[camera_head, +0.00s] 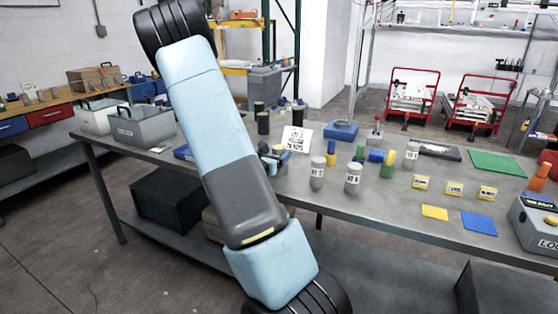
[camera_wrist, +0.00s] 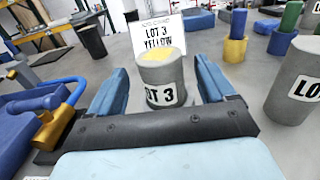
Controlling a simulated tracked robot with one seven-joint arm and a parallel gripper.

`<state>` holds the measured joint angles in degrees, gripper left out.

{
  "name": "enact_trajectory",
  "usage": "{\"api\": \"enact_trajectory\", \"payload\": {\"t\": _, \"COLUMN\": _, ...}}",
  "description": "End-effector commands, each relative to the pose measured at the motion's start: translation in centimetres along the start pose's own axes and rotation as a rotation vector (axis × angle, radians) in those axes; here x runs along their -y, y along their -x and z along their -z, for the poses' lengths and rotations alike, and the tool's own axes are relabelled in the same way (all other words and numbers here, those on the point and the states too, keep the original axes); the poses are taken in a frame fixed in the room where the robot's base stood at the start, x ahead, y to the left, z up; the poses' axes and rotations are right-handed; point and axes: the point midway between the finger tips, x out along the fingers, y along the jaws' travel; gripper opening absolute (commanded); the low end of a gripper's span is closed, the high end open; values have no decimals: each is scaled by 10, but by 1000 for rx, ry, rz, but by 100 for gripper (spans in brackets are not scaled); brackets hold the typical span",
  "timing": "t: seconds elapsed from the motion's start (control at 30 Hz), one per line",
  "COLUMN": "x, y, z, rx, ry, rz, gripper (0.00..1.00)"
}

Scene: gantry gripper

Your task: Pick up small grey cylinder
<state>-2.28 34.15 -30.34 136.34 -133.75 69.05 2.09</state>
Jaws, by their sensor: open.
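A small grey cylinder (camera_wrist: 161,76) with a "LOT 3" label and a yellow patch on top stands upright in the wrist view. My gripper (camera_wrist: 162,85) is open, with one blue finger on each side of it. The cylinder is between the fingers; I cannot tell whether either finger touches it. In the head view my gripper (camera_head: 274,156) is small and partly covered by my arm, and I cannot make out this cylinder there. Another labelled grey cylinder (camera_wrist: 297,84) stands to the right in the wrist view. Similar grey cylinders (camera_head: 317,174) (camera_head: 352,178) stand on the table in the head view.
A white sign reading "LOT 3 YELLOW" (camera_wrist: 163,28) stands just behind the cylinder. A blue and yellow object (camera_wrist: 55,118) lies close to the left finger. A yellow and blue peg (camera_wrist: 236,38) stands behind right.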

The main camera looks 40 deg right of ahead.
Motion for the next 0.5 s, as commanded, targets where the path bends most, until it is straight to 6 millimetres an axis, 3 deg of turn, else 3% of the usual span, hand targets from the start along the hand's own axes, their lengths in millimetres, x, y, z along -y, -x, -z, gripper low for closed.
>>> {"api": "enact_trajectory", "payload": {"t": 0.3, "x": 1, "y": -41, "z": 1, "rx": 0, "ry": 1, "rz": 2, "gripper": 83}}
{"api": "enact_trajectory", "payload": {"t": 0.5, "x": 0, "y": -45, "z": 0, "rx": 0, "ry": 0, "rz": 1, "gripper": 83}}
